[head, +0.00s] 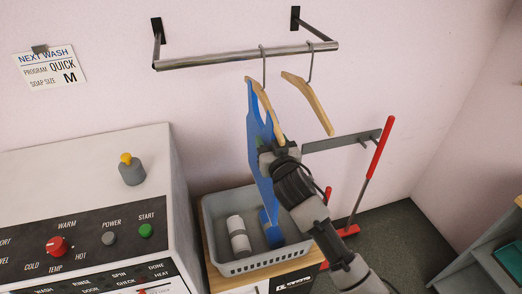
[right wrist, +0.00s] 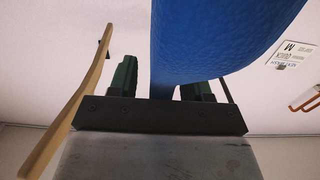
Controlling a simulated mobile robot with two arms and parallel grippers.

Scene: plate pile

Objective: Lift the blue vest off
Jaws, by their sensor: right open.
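The blue vest (head: 258,133) hangs from a wooden hanger (head: 268,110) on the metal rail (head: 225,60). In the right wrist view the vest (right wrist: 215,38) fills the upper middle, and its narrower lower part comes down between the fingers. My right gripper (head: 266,150) is at the vest's right side, below the hanger. In its wrist view the gripper (right wrist: 160,82) is open, with green-black fingers apart on either side of the blue cloth. I cannot tell whether a finger touches it. My left gripper is out of view.
A second wooden hanger (head: 308,102) hangs bare at right. Below stands a grey basket (head: 225,205) with a white roll (head: 238,236) and a blue roll (head: 271,230). A washer (head: 90,180) stands left; a red-handled tool (head: 380,147) is right.

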